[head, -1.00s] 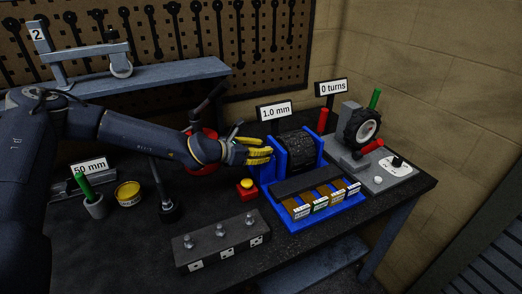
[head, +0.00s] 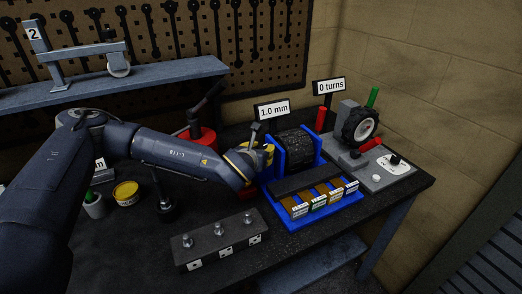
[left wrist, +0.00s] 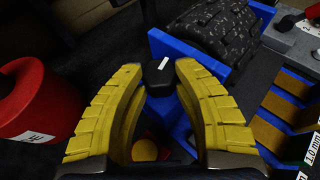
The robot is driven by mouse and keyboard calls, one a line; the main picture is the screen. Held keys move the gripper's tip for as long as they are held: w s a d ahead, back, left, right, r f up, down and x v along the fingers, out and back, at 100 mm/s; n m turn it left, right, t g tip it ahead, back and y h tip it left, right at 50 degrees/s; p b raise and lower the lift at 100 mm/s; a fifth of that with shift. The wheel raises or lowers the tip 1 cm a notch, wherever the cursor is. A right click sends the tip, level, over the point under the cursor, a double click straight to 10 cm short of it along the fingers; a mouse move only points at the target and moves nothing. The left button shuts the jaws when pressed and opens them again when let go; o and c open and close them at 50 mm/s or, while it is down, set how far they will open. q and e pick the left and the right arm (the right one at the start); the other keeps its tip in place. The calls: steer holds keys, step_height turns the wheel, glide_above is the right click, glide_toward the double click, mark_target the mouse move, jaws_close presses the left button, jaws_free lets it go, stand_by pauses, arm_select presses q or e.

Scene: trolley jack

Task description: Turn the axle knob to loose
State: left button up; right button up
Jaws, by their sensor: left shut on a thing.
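The black axle knob (left wrist: 160,76) with a white mark sits at the side of the blue stand (left wrist: 195,52), between the yellow fingertips of my left gripper (left wrist: 160,72). The gripper is shut on the knob. In the head view the left gripper (head: 264,158) is at the left side of the blue stand (head: 318,146), and the arm hides the knob. The stand holds a black ribbed tyre (head: 295,145). I cannot read any setting on the knob. My right gripper is out of view.
A "1.0 mm" sign (head: 272,109) stands behind the stand. A red can (left wrist: 38,98) is left of the gripper. A red base (head: 246,192) with a yellow button (left wrist: 145,150) lies below it. A black block (head: 222,240) is in front. A wheel rig (head: 358,126) stands right.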

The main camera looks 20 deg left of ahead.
arm_select(q)
steer(key=shift+f+n+y, duration=0.2)
steer(key=shift+n+y, duration=0.3)
steer(key=shift+y, duration=0.1)
steer(key=o, duration=1)
steer(key=shift+o, duration=1.4)
steer(key=shift+r, duration=0.15)
steer(key=shift+d+r, duration=0.1)
steer(key=shift+s+d+r, duration=0.1)
steer(key=shift+s+r, duration=0.1)
steer(key=shift+s, duration=0.35)
steer(key=v, duration=0.6)
steer(key=shift+s+a, duration=0.25)
steer(key=shift+s, duration=0.1)
